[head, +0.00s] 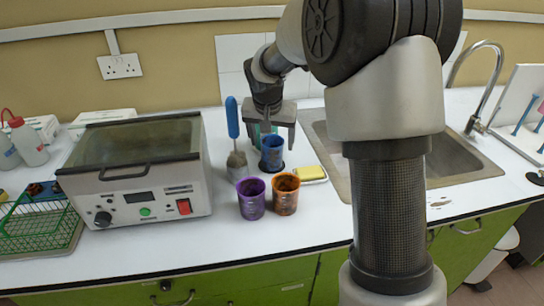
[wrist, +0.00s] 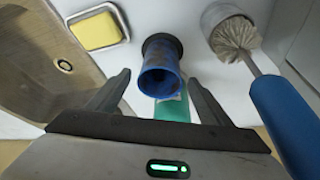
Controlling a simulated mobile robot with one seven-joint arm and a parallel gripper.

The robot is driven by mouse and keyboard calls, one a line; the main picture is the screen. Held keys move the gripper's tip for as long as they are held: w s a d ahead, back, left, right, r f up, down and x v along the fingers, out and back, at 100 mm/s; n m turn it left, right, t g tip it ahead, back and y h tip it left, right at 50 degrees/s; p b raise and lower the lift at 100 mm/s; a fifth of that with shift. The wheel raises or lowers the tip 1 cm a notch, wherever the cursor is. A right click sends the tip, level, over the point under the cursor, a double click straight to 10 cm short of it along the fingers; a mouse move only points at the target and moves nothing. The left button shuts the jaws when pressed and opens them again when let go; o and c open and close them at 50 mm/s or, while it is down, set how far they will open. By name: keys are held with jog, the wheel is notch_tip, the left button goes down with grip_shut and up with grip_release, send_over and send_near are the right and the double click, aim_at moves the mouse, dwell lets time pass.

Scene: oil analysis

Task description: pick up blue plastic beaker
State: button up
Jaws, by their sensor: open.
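The blue plastic beaker (head: 272,153) stands upright on the white counter in the head view, behind the purple and orange beakers. In the wrist view the blue beaker (wrist: 160,77) is in the middle, its open mouth towards the camera and a dark round base behind it. My gripper (head: 268,138) is above and around the beaker's place in the head view. In the wrist view my gripper (wrist: 155,90) is open, with one finger on each side of the blue beaker and a visible gap to each. I cannot tell how far down the fingers reach.
A purple beaker (head: 251,198) and an orange beaker (head: 285,194) stand in front. A blue-handled brush (head: 233,120) stands in a holder to the left, close by. A yellow sponge in a dish (head: 311,173) is right, beside the sink (head: 333,158). A water bath (head: 140,170) is left.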

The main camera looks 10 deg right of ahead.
jog(key=shift+x, duration=1.1)
jog(key=c, duration=1.2)
jog(key=shift+r, duration=0.15)
